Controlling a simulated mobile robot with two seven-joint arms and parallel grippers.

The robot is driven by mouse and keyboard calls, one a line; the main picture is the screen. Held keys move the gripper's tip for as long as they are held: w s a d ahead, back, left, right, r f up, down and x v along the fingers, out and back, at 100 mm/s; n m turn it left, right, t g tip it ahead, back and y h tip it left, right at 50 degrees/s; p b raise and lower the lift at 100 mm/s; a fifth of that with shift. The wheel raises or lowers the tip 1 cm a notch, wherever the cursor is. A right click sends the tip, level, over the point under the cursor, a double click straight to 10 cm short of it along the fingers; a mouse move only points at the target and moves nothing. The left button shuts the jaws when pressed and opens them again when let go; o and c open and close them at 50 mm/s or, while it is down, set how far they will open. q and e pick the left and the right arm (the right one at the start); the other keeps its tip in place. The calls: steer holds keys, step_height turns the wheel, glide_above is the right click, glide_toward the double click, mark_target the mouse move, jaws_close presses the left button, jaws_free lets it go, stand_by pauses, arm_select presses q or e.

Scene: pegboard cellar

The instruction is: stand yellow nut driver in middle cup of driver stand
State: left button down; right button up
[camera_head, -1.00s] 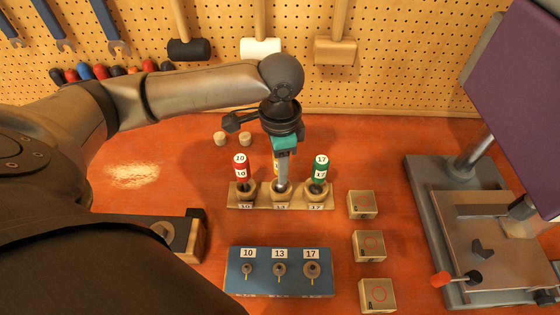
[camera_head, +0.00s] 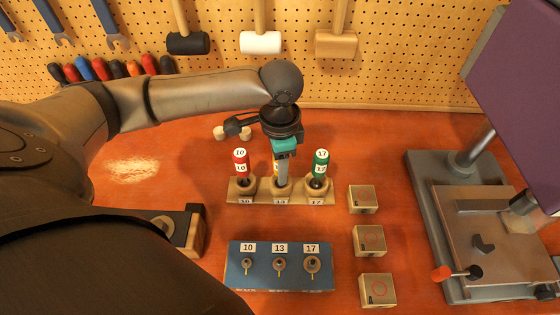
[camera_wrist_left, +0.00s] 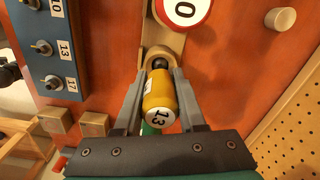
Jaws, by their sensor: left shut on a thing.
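The yellow nut driver (camera_wrist_left: 159,92), marked 13, is between the fingers of my left gripper (camera_head: 282,184), which is shut on it. The driver stand (camera_head: 238,197) is a wooden strip with three cups. My gripper is right over its middle cup, labelled 13, and hides most of the driver in the head view. In the wrist view the driver's dark lower part is at a cup; I cannot tell how deep it sits. The red driver (camera_head: 240,161) stands in the left cup and the green driver (camera_head: 320,162) in the right cup. My right gripper is out of view.
A blue block (camera_head: 236,273) with three nuts lies in front of the stand. Several wooden blocks, one here (camera_head: 362,198), line its right. A grey machine (camera_head: 430,220) stands far right. A pegboard (camera_head: 400,70) with tools is behind.

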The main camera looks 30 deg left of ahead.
arm_select(q)
steer(key=shift+c, duration=2)
jaws_free()
steer(key=shift+r, duration=0.1)
step_height(320, 180, up, 10)
steer(key=p, duration=1.3)
